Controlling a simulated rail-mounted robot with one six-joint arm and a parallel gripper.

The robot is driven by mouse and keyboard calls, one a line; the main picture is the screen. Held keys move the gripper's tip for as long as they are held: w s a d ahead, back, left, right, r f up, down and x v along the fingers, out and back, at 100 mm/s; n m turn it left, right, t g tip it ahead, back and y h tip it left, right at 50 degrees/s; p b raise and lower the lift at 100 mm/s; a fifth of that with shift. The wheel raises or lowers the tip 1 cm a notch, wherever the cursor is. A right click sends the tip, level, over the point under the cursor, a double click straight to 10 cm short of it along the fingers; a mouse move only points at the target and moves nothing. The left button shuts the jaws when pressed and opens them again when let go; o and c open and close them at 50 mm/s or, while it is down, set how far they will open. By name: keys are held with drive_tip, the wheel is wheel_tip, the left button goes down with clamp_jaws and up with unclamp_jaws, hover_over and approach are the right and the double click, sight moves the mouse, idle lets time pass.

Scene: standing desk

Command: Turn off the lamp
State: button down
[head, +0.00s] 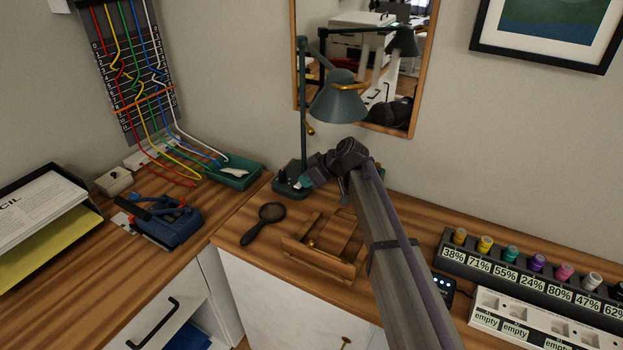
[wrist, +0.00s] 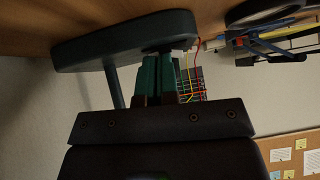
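The grey-green desk lamp (head: 338,103) stands at the back of the wooden desk, in front of a mirror. Its upright pole (head: 303,110) rises from a dark base (head: 286,188). I cannot tell whether its bulb glows. My gripper (head: 303,183) is low at the right side of the base. In the wrist view, which is upside down, the lamp base (wrist: 95,44) lies right at my teal fingertips (wrist: 158,54). The fingers are close together with nothing seen between them. I cannot tell whether they touch the base. No switch is clearly visible; the fingers may cover it.
A magnifying glass (head: 265,221) and a wooden frame-like stand (head: 322,250) lie in front of the lamp. A green tray (head: 232,172) is to its left. A rack of labelled pots (head: 535,268) stands at right. The mirror (head: 378,110) hangs behind.

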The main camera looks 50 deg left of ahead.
drive_tip(key=shift+s+d, duration=0.1)
drive_tip(key=shift+s, duration=0.75)
drive_tip(key=shift+r+p, duration=0.3)
drive_tip(key=shift+p, duration=0.1)
wheel_tip(320, 180, up, 5)
drive_tip(key=p, duration=0.4)
drive_tip(key=shift+w+f+p, duration=0.15)
drive_tip(key=shift+p, duration=0.25)
drive_tip(key=p+v, duration=0.5)
drive_tip(key=v, duration=0.4)
drive_tip(key=shift+w+d+f+p, duration=0.3)
drive_tip(key=shift+w+d+p, duration=0.1)
drive_tip(key=shift+d, duration=0.05)
